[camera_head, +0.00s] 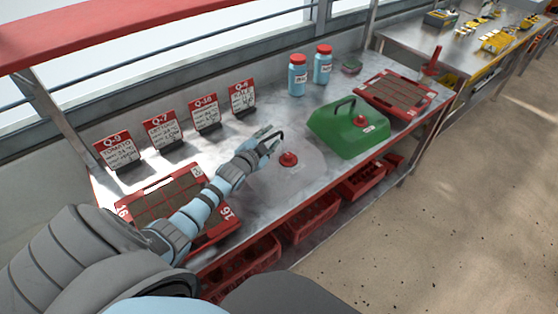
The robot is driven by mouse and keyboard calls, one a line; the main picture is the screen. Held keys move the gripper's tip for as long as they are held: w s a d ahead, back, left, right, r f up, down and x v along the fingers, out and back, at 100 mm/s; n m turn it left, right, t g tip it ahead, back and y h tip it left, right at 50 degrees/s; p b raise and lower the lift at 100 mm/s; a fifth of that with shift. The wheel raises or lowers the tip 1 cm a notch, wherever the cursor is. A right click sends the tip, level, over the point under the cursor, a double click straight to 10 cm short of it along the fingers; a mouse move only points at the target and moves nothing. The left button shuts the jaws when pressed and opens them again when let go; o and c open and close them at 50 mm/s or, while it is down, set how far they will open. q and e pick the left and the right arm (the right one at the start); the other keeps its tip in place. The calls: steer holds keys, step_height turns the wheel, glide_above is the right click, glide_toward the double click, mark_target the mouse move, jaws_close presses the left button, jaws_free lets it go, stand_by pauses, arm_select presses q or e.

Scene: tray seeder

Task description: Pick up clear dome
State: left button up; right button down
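The clear dome (297,178) is a see-through cover on the middle of the metal bench, with a red knob (289,159) and a dark handle (281,134). Its edges are faint. My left gripper (270,139) is at the dome's handle, over its back left part. Its two light fingers look spread apart, with the handle at their tips. I cannot tell whether they touch it. My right gripper is not in view.
A green dome (335,137) stands just right of the clear one. Seed trays lie under my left arm (150,197) and at the far right (381,85). Several label cards (205,112) and two blue bottles (297,78) stand along the back. Red crates (310,217) sit below.

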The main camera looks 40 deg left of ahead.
arm_select(q)
jaws_close()
stand_by(0.5)
